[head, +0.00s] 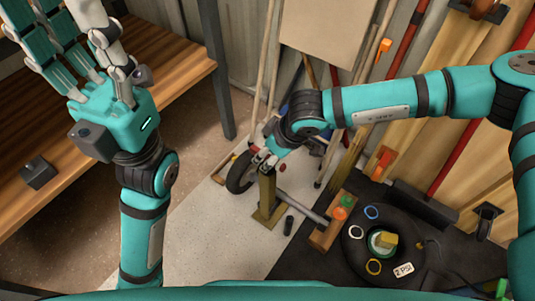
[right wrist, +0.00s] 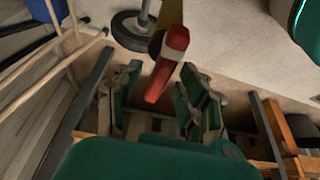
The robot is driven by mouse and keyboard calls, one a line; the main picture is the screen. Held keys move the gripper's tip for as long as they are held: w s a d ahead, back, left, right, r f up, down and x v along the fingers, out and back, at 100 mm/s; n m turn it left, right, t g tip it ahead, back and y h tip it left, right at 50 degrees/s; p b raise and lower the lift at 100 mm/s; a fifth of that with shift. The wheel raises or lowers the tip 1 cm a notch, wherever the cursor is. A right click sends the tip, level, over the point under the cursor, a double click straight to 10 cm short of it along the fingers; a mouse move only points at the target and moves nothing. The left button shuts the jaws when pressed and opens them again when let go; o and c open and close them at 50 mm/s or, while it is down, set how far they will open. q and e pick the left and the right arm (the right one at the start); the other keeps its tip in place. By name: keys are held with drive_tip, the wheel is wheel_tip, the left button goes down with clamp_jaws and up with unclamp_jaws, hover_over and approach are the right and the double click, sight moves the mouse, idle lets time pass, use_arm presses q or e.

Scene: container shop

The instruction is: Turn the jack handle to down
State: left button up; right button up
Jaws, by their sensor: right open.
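The jack stands on the pale floor mat in the head view, with an olive post and base (head: 268,200) and a dark wheel (head: 240,172) beside it. Its handle, with a red grip (right wrist: 168,62), shows in the right wrist view, tilted. My right gripper (right wrist: 160,72) is open, with one finger on each side of the red grip; I cannot tell whether they touch it. In the head view my right gripper (head: 262,158) is at the top of the jack and largely hides the handle. My left gripper (head: 75,50) is raised over the bench, open and empty.
A wooden bench (head: 180,70) stands at the left. A black tyre (head: 350,240) holding coloured rings lies right of the jack, beside a wooden block (head: 325,236). Long poles and a board (head: 325,30) lean against the back wall.

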drive_tip(key=v, duration=1.1)
drive_tip(key=shift+s+a, duration=0.1)
